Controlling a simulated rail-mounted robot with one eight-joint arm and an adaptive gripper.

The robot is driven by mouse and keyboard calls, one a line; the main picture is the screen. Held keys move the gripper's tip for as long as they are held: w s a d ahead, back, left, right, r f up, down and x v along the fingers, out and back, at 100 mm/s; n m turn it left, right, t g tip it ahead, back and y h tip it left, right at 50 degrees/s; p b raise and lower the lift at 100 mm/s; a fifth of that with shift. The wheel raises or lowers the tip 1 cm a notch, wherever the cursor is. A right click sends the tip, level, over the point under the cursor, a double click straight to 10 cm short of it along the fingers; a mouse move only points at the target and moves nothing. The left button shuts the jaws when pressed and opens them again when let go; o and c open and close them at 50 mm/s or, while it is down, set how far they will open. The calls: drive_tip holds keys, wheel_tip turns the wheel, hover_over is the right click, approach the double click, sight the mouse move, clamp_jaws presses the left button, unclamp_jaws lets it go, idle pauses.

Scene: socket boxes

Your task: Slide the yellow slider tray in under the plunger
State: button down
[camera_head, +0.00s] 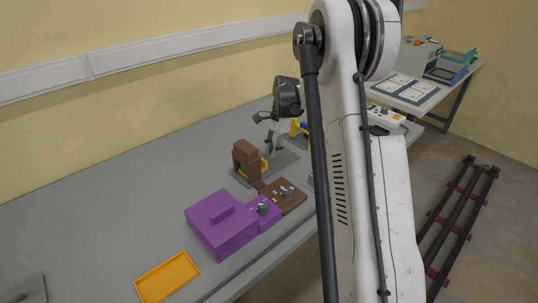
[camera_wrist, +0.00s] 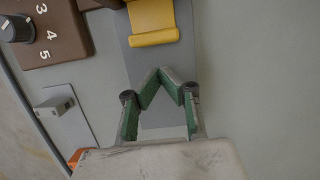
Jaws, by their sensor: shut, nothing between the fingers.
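The yellow slider tray (camera_wrist: 152,24) shows at the top of the wrist view, with its raised lip facing my gripper. It lies on a grey base plate (camera_wrist: 165,60). In the head view a small part of the tray (camera_head: 264,165) shows at the brown plunger housing (camera_head: 246,153). My gripper (camera_wrist: 160,74) is shut and empty, its green-padded fingertips meeting a short way from the lip and apart from it in the picture. It also shows in the head view (camera_head: 268,147), beside the housing. The plunger itself cannot be made out.
A brown dial box (camera_head: 283,196) and a purple box (camera_head: 222,222) stand nearer. An orange tray (camera_head: 167,277) lies at the near edge. In the wrist view a small grey block (camera_wrist: 55,103) sits left of my fingers. The table left of the housing is clear.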

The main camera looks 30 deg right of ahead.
drive_tip(key=d+v, duration=0.1)
drive_tip(key=v, duration=0.9)
drive_tip(key=shift+p, duration=0.3)
